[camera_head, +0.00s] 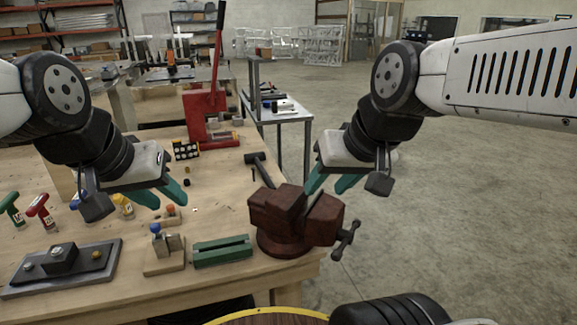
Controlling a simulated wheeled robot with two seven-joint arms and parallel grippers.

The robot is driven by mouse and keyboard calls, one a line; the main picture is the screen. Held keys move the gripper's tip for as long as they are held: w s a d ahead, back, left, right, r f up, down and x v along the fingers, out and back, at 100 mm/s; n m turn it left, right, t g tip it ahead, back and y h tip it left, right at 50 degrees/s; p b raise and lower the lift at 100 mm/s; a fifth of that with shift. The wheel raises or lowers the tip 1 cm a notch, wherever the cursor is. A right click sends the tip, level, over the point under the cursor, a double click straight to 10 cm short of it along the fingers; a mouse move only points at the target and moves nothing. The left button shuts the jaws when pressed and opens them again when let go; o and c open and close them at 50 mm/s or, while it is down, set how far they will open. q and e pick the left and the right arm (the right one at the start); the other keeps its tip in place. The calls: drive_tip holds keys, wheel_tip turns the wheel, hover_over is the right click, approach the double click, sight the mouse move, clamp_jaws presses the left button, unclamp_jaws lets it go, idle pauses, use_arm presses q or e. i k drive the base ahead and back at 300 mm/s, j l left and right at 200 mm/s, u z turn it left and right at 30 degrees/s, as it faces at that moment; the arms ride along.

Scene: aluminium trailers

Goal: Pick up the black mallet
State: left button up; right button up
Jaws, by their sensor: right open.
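The black mallet (257,160) lies on the wooden workbench, behind the red-brown vise. Its head points away from me, and the near end of its handle is hidden by the vise. My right gripper (325,190) is open, with its teal fingers apart, just above and behind the vise's right part. It is to the right of the mallet and apart from it. My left gripper (169,203) is open and empty over the left part of the bench, well left of the mallet.
The vise (283,222) stands at the bench's right corner, its handle sticking out. A green block (221,251), a small clamp on wood (164,252) and a grey plate fixture (62,265) line the front. A red lever press (208,115) stands behind. Bare wood lies left of the mallet.

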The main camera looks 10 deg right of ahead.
sight(257, 157)
drive_tip(key=k+l, duration=0.1)
drive_tip(key=l, duration=0.25)
drive_tip(key=l+u, duration=0.2)
drive_tip(key=l, duration=0.6)
drive_tip(key=l+u, duration=0.15)
drive_tip(key=l, duration=0.6)
drive_tip(key=k+l+u, duration=0.2)
drive_tip(key=l, duration=0.55)
drive_tip(key=i+l+u, duration=0.15)
drive_tip(key=l, duration=0.2)
drive_tip(key=i+l+u, duration=0.15)
drive_tip(key=l, duration=0.2)
drive_tip(key=i+l+u, duration=0.1)
drive_tip(key=l, duration=0.3)
drive_tip(key=i+l+u, duration=0.15)
drive_tip(key=l, duration=0.2)
drive_tip(key=i+l+u, duration=0.15)
drive_tip(key=i, duration=0.3)
drive_tip(key=i+l+u, duration=0.15)
drive_tip(key=i, duration=0.25)
drive_tip(key=i+l+u, duration=0.15)
drive_tip(key=i+l, duration=0.15)
drive_tip(key=i, duration=0.1)
